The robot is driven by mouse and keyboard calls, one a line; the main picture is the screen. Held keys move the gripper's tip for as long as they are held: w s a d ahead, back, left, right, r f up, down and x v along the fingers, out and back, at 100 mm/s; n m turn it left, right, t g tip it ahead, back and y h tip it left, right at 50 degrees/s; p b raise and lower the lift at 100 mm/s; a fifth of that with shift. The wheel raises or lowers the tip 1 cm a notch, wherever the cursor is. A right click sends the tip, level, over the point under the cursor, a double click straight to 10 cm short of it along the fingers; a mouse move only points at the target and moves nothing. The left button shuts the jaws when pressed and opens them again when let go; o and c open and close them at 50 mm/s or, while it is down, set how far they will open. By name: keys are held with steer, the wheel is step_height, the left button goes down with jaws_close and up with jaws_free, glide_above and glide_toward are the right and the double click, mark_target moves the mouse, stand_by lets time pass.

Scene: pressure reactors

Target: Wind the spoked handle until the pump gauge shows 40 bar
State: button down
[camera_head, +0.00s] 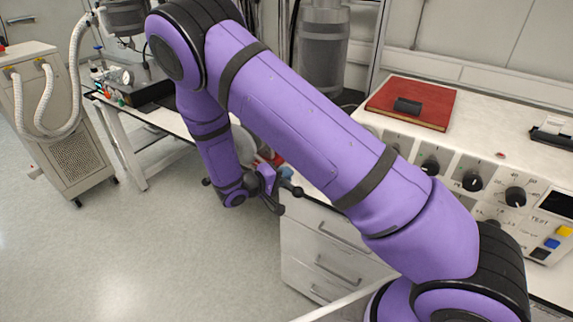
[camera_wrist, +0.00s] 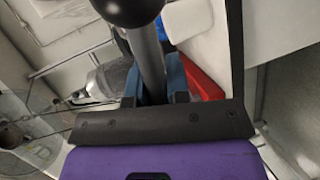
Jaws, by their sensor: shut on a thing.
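The spoked handle is partly hidden behind my arm in the head view, where a dark knobbed spoke (camera_head: 291,188) sticks out right of the wrist. In the wrist view a grey spoke (camera_wrist: 148,50) with a black ball knob (camera_wrist: 133,8) runs down between my blue-grey fingers. My gripper (camera_wrist: 154,84) is shut on this spoke, with the ball beyond the fingertips. In the head view my gripper (camera_head: 266,180) is low beside the drawer bench. The handle's hub is not clear, and I cannot make out the pump gauge or a reading.
A bench with drawers (camera_head: 330,240) stands right of my gripper, carrying a control panel (camera_head: 455,170) and a red book (camera_head: 412,102). A small dial (camera_head: 127,77) is on the left table's equipment. A hosed cabinet (camera_head: 58,125) stands far left. Open floor lies at lower left.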

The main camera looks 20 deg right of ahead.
steer(key=w+a+f+m+t+y, duration=0.1)
steer(key=w+a+f+m, duration=0.1)
steer(key=f, duration=0.4)
steer(key=w+a+f+m+t+y, duration=0.2)
steer(key=w+f+m, duration=0.2)
steer(key=f, duration=0.3)
steer(key=shift+w+a+f, duration=0.15)
steer(key=shift+w+a, duration=0.15)
steer(key=c, duration=1.1)
jaws_free()
steer(key=v, duration=1)
steer(key=shift+s+a+r, duration=0.2)
steer(key=shift+s+r, duration=0.05)
steer(key=shift+r, duration=0.1)
